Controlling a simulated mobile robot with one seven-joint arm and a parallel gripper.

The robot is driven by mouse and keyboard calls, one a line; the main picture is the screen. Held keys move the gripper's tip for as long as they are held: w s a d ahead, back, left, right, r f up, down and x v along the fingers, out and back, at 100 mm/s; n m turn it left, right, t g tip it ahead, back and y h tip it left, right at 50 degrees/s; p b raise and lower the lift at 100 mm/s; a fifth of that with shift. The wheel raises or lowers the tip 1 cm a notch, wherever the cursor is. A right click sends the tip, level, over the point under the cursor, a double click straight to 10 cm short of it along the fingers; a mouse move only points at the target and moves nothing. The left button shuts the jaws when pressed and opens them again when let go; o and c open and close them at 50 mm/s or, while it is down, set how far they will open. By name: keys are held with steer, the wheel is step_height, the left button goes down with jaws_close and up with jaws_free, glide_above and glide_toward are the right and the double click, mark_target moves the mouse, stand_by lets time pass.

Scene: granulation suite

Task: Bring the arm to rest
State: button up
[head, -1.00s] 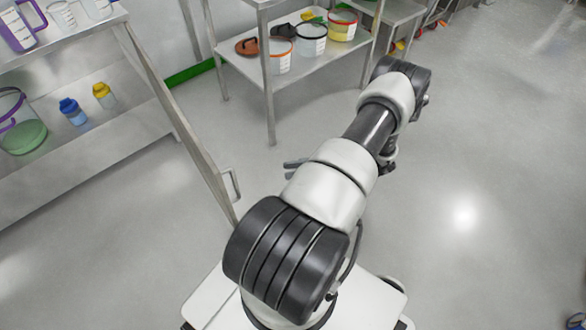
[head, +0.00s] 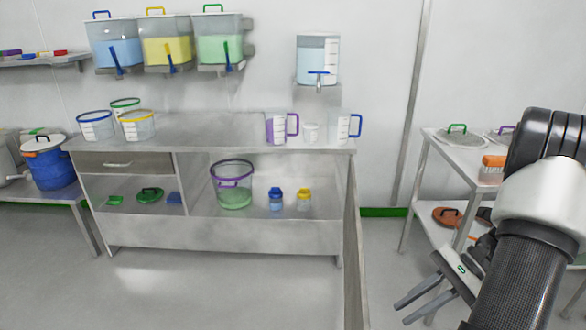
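My gripper (head: 411,308) shows at the lower right of the head view, at the end of my black and white arm. Its two grey fingers point down and to the left and stand apart with nothing seen between them. The gripper is in the air in front of the right-hand table, touching nothing that I can see. The arm is bent, and its upper part reaches the right edge of the picture.
A steel bench (head: 215,235) with jugs, buckets and bottles stands ahead. A steel table (head: 455,160) with lids and an orange brush (head: 493,168) stands at the right, close behind my arm. A blue drum (head: 50,167) is at the left. The floor (head: 180,290) in front is clear.

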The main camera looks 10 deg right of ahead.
steer(key=s+a+r+n+t+h, duration=0.25)
steer(key=a+r+n+h, duration=0.25)
steer(key=a+r+n, duration=0.45)
steer(key=s+a+r+n+t+h, duration=0.25)
steer(key=a+r+n+h, duration=0.35)
steer(key=a+r, duration=0.55)
step_height(320, 180, up, 24)
steer(key=w+p, duration=0.1)
steer(key=p, duration=2.3)
steer(key=shift+a+y, duration=0.15)
steer(key=shift+y, duration=0.25)
steer(key=shift+n, duration=0.25)
